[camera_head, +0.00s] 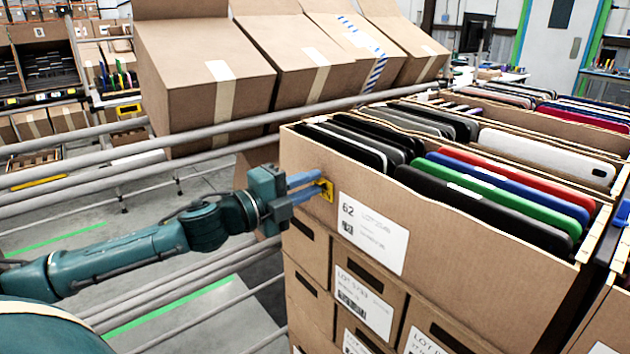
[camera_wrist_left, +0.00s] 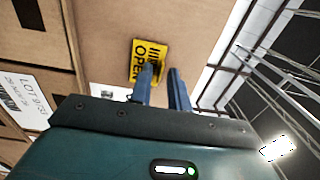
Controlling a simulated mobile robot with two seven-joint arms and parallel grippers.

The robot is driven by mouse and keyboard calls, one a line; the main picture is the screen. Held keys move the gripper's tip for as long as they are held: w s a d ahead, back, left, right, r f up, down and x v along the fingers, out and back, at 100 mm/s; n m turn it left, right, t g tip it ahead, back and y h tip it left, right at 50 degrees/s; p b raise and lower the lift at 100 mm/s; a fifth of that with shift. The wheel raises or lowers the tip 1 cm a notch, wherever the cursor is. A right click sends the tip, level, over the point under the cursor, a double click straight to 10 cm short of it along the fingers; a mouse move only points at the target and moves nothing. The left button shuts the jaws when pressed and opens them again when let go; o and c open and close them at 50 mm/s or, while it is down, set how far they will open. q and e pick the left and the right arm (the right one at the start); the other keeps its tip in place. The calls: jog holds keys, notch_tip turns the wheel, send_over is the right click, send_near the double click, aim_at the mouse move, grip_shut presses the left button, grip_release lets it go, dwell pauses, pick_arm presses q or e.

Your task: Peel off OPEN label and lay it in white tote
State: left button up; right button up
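The yellow OPEN label (camera_head: 328,191) is on the side of a large brown carton (camera_head: 460,265), near its left edge. In the left wrist view the label (camera_wrist_left: 148,52) shows black print, and the lower part is covered by a finger. My left gripper (camera_head: 320,183) has its blue fingers at the label. In the left wrist view the left gripper (camera_wrist_left: 162,69) shows a gap between its fingers; one overlaps the label, the other is beside it over bare cardboard. Whether they touch it I cannot tell. I see no white tote. My right gripper is not in view.
The carton holds several upright devices in black, green, blue and red (camera_head: 540,190). A white printed label marked 62 (camera_head: 373,232) is right of the OPEN label. Smaller lot-labelled boxes (camera_head: 365,300) are below. Grey rails (camera_head: 200,140) and tilted cartons (camera_head: 205,75) stand behind.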

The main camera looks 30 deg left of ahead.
pick_arm(q)
grip_shut()
dwell(0.3)
jog(key=shift+s+a+f+b, duration=0.1)
jog(key=shift+s+b, duration=0.05)
jog(key=shift+b, duration=0.15)
jog(key=shift+s+a+b, duration=0.35)
jog(key=shift+s+b, duration=0.05)
jog(key=shift+b, duration=0.1)
jog(key=p+v, duration=0.3)
jog(key=v, duration=0.3)
jog(key=shift+s, duration=0.35)
dwell(1.1)
dwell(0.4)
